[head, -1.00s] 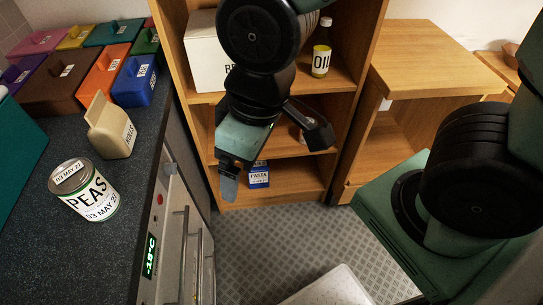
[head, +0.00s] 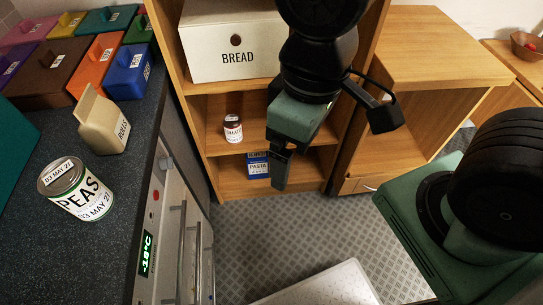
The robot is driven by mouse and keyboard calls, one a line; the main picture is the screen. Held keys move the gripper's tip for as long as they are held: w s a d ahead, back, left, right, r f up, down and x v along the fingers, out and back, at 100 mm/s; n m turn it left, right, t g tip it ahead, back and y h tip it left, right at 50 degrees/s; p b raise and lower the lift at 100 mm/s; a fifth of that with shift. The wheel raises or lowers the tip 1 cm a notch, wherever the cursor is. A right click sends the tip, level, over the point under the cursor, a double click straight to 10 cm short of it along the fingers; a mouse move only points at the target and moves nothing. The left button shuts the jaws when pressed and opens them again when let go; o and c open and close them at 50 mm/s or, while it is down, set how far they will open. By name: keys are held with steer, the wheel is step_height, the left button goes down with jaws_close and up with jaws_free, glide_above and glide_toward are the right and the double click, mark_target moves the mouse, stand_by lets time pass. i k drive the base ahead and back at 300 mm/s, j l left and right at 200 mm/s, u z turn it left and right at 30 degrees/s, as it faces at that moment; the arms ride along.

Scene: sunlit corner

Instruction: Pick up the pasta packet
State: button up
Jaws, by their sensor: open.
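The pasta packet (head: 258,167) is a small blue and white packet standing on the lowest shelf of the wooden shelf unit. Its label reads PASTA, and its right edge is partly covered by my gripper. My gripper (head: 335,146) is in front of the shelf unit, to the right of the packet and nearer the camera.
A jar (head: 233,129) stands on the shelf above, and a bread box (head: 232,45) is above that. A counter at left holds a peas can (head: 77,189), a beige carton (head: 103,122) and several coloured boxes. Patterned floor (head: 300,229) lies open below the shelves.

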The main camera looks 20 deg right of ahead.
mark_target(257, 163)
steer(key=l, duration=1.1)
steer(key=k+l+u, duration=0.15)
steer(key=l, duration=0.95)
